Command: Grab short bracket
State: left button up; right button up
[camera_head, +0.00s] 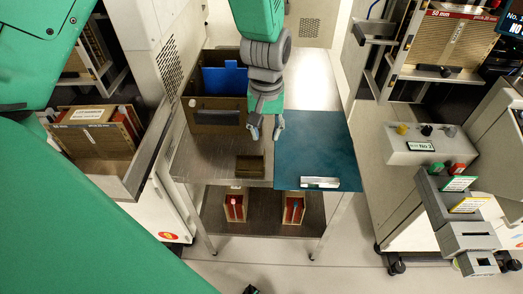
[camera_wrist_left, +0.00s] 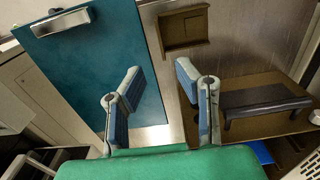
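My left gripper (camera_head: 266,128) comes in from the top of the head view, pointing down over the table, fingers apart and empty. In the left wrist view the gripper (camera_wrist_left: 158,78) also shows its two fingers spread, with nothing between them. A short silver bracket-like piece (camera_head: 320,183) lies at the front edge of the teal mat; it also shows in the left wrist view (camera_wrist_left: 60,22). A small brown block-like holder (camera_head: 250,166) sits on the metal table left of the mat, also in the left wrist view (camera_wrist_left: 184,28). I cannot tell which is the short bracket.
A brown bin (camera_head: 215,118) with a dark handle and blue sheet stands at the table's back left. The teal mat (camera_head: 318,145) is otherwise clear. Machines flank both sides; a grey control box (camera_head: 420,145) stands right. Red-sided holders (camera_head: 235,205) are on the lower shelf.

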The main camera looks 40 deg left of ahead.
aim_at(250, 162)
pick_arm(q)
notch_tip(250, 162, down, 5)
jog(key=shift+a+f+b, duration=0.1)
jog(key=shift+b, duration=0.3)
jog(key=shift+d+f, duration=0.3)
jog(key=shift+f, duration=0.2)
jog(key=f, duration=0.1)
jog(key=f+b, duration=0.1)
jog(key=f, duration=0.2)
jog(key=shift+s+a+f+b, duration=0.15)
jog(key=shift+s+f+b, duration=0.1)
jog(key=shift+f+b, duration=0.05)
jog(key=shift+c, duration=0.8)
grip_shut()
